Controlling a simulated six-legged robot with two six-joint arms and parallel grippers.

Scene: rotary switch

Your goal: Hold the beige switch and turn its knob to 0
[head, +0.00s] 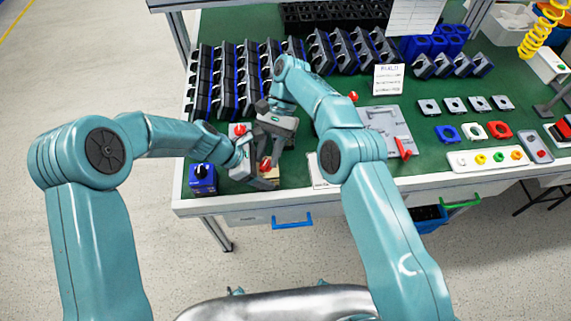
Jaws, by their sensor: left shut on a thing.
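The beige switch (271,174) stands near the front left edge of the green table, with a red knob (266,163) on it. My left gripper (263,178) is shut on the beige switch, coming in from the left and covering much of its body. My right gripper (268,148) is above and just behind the knob, pointing down. Its fingers are small and partly hidden, so I cannot tell whether they touch the knob or how wide they are. The knob's pointer and the dial marks are too small to read.
A blue switch (202,178) stands to the left at the table edge. Another switch with a red knob (240,130) stands behind my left gripper. Rows of dark switches (235,80) fill the back. A grey fixture plate (385,125) lies to the right, beyond my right arm.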

